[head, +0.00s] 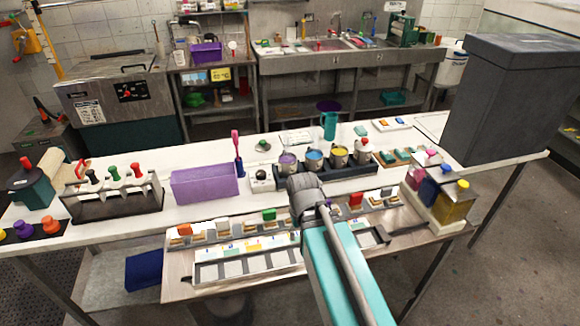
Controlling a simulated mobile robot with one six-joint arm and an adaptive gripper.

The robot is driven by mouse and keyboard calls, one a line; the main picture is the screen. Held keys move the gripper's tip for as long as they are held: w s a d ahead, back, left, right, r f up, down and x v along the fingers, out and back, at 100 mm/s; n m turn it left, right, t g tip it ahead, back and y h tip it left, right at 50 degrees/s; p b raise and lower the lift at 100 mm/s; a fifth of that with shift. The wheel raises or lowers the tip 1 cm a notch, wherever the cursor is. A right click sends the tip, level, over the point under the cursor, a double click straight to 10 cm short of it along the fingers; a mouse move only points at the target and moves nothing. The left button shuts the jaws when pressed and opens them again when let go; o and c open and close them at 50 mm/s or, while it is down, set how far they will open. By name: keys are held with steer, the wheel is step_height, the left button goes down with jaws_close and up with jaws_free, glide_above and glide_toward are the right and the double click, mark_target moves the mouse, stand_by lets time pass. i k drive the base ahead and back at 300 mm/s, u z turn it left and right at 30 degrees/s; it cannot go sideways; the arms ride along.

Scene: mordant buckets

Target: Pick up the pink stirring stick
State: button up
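A slim pink stick (235,140) stands upright on the white table, just right of the purple bin. Its lower part meets a dark blue piece (239,167); I cannot tell whether that is a holder or part of the stick. Nothing is seen touching its pink upper part. My teal and grey arm rises from the bottom of the head view to a dark grey joint, right of and nearer than the stick. My gripper's fingers are not visible.
The purple bin (204,184) stands left of the stick. A dark rack (325,178) with several small buckets of coloured liquid stands to its right. A bottle rack (115,203) is at the left. A lower bench (207,288) with sample trays lies in front.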

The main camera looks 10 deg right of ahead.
mark_target(234, 133)
steer(key=z, duration=0.4)
steer(key=i, duration=1.05)
steer(key=u, duration=0.4)
